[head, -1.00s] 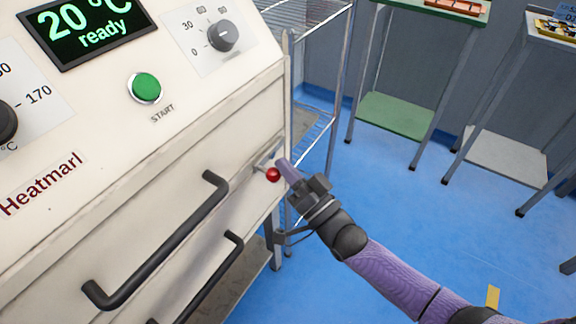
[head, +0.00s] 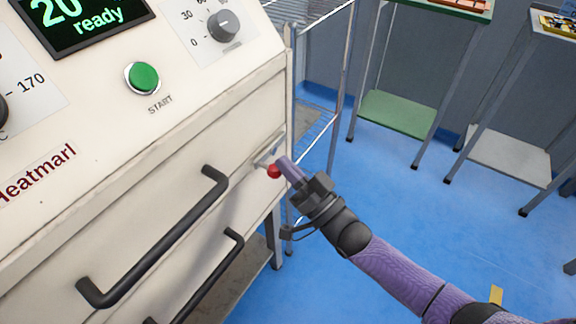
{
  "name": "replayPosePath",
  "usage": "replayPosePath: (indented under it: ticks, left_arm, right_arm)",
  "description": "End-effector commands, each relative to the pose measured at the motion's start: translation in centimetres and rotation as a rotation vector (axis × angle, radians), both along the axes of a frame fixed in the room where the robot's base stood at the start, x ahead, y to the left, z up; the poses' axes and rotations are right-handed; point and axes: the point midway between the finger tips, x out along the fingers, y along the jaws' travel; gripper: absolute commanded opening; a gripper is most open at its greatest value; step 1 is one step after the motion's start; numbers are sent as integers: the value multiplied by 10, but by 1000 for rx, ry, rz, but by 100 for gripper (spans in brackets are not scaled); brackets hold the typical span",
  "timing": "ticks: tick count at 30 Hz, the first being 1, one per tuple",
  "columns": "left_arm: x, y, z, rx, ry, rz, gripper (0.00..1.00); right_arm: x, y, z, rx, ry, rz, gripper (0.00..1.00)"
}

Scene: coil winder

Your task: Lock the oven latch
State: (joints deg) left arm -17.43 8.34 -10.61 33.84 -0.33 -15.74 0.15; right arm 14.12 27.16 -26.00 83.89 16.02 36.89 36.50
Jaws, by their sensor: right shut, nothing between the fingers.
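The oven (head: 120,140) is a cream cabinet filling the left of the head view, with its door closed as far as I can see. Its latch (head: 274,171) is a small metal lever with a red ball knob at the right edge of the front. My right gripper (head: 284,163) is shut and empty. Its fingertips are right beside the red knob, at its upper right; I cannot tell whether they touch it. My left gripper is not in view.
Two black bar handles, an upper one (head: 160,241) and a lower one (head: 207,279), stick out from the oven front. A green start button (head: 143,78) and a dial (head: 223,26) sit above. A wire rack (head: 318,120) stands behind. Blue floor is open at right.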

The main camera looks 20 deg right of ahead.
Motion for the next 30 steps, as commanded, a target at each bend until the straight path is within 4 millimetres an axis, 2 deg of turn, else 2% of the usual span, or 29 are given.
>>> replayPosePath:
  ticks: [8, 21, 30]
  left_arm:
    - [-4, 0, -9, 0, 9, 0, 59]
    - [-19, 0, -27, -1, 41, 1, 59]
    - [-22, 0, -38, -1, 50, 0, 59]
  right_arm:
    - [-1, 1, -7, -91, -68, 0, 0]
    - [-1, 1, -18, -358, -277, 0, 0]
    - [0, 0, -25, -542, -419, 0, 0]
